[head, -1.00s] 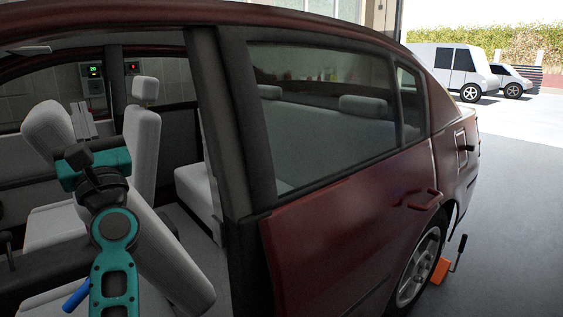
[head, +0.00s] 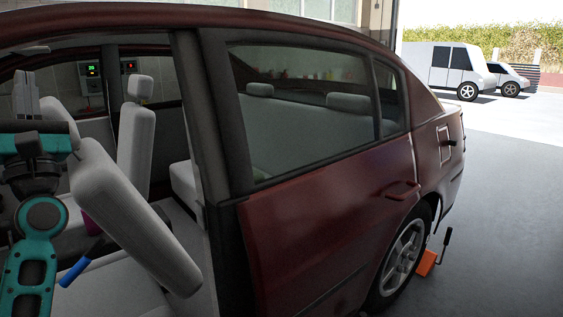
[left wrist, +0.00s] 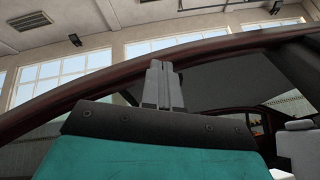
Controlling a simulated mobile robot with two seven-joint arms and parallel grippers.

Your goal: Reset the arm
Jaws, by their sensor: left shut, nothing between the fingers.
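My left gripper (head: 26,95) is at the left edge of the head view, in front of the car's open front doorway, with its grey fingers pointing up. The fingers also show in the left wrist view (left wrist: 160,85), pressed together with nothing between them. The teal left arm stands before the pale front seat (head: 125,200). My right gripper is not in view. An orange jack (head: 427,263) with a dark upright handle is on the floor by the rear wheel (head: 403,258).
The dark red car (head: 320,235) fills the middle, its door frame (head: 205,120) to the right of my arm. A blue handle-like thing (head: 75,271) is low by the seat. The roof edge (left wrist: 90,88) shows behind the gripper in the wrist view. Open floor (head: 500,230) lies at right.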

